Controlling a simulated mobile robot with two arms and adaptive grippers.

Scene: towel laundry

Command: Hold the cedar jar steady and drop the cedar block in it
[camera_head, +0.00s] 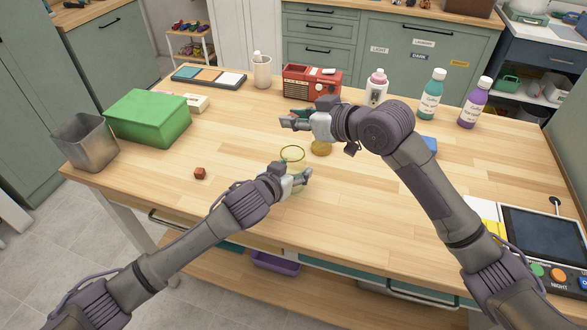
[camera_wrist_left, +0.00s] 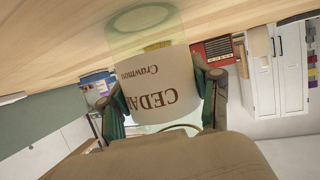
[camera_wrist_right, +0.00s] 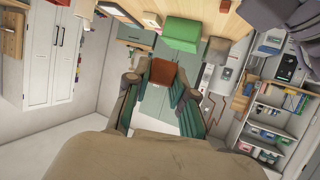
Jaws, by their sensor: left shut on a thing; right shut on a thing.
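The cedar jar (camera_head: 292,158) is clear glass with an open rim and stands upright on the table. In the left wrist view its label (camera_wrist_left: 158,88) reads CEDAR. A small red-brown cube (camera_head: 200,173) lies on the table left of the jar.
A green box (camera_head: 147,118) and a metal bin (camera_head: 86,141) stand at the left.

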